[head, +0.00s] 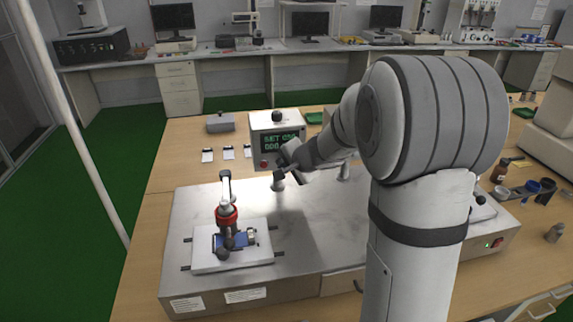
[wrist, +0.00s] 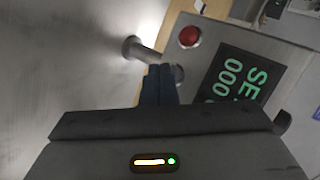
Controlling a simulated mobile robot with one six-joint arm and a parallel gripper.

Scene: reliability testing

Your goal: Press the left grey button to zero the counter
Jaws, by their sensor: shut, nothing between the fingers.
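The counter (head: 275,121) is a light box with a green-lit display, standing at the back of the metal bench plate. Its display (wrist: 238,82) appears turned on its side in the wrist view, with "SE" and zeros readable. A red button (wrist: 189,36) sits on the panel beside the display. A grey round part (wrist: 179,74), which looks like a grey button, shows just beside my fingertips and is partly hidden by them. My gripper (wrist: 160,68) is shut and empty, its tips close to the panel; I cannot tell whether they touch. In the head view my gripper (head: 280,179) is low before the counter.
A metal post (wrist: 132,47) stands on the plate near my fingertips. A test rig with a red ring (head: 227,212) stands on a white pad at the left of the metal plate (head: 310,255). Bottles and cups (head: 530,187) sit at the right.

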